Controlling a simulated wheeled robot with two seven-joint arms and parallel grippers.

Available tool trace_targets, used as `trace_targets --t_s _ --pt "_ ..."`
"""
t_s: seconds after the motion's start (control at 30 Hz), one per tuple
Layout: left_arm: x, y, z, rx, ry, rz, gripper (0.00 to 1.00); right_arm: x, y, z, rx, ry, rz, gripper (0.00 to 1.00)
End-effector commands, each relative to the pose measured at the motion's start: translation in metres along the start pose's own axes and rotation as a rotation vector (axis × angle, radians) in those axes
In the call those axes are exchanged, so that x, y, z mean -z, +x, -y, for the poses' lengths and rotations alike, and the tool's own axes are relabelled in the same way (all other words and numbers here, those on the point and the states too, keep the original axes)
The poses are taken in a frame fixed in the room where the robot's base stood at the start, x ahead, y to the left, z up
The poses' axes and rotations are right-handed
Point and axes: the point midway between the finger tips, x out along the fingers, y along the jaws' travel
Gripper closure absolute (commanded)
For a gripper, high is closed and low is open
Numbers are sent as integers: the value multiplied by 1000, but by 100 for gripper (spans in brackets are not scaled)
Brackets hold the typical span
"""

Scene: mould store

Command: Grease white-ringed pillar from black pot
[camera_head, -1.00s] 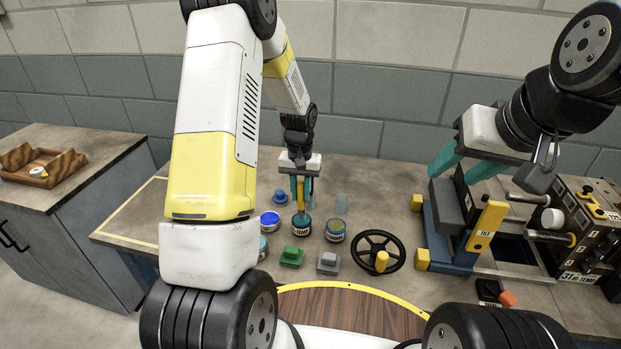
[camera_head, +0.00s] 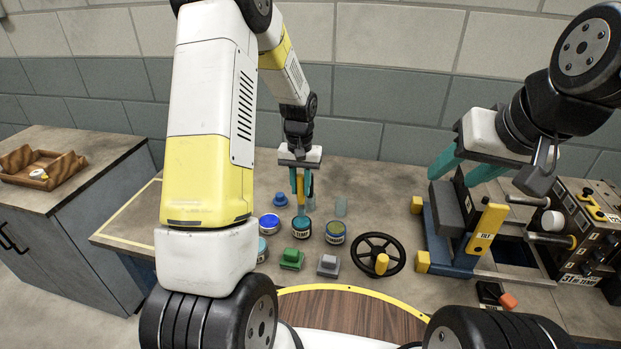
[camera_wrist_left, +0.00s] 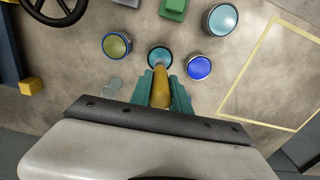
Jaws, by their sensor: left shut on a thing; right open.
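My left gripper (camera_head: 302,206) is shut on a yellow-handled tool (camera_head: 300,187), held upright over a dark pot (camera_head: 301,232) with teal contents and a white label. In the left wrist view, the yellow handle (camera_wrist_left: 160,88) points to the teal-topped pot (camera_wrist_left: 160,52); its lower end is hidden, so I cannot tell whether it touches the contents. At the right, a metal pillar (camera_head: 527,201) lies near a white ring or knob (camera_head: 552,218) on the press; their connection is unclear. My right gripper (camera_head: 462,166) is open and empty above the press's left side.
A blue-topped pot (camera_head: 269,223) and an olive-topped pot (camera_head: 335,232) flank the dark pot closely. Green (camera_head: 291,259) and grey (camera_head: 328,265) blocks and a black handwheel (camera_head: 379,254) stand in front. A clear cup (camera_head: 341,206) stands behind.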

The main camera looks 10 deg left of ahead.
Motion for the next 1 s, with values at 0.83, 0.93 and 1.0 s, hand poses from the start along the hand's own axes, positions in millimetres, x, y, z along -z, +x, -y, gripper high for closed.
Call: trace_targets --t_s 0.83,0.93,1.0 --pt "0 -36 0 -1 -1 0 100 0 0 0 0 0 0 52" --pt "0 -36 0 0 -1 0 100 0 0 0 0 0 0 52" --pt "0 -36 0 0 -1 0 100 0 0 0 0 0 0 52"
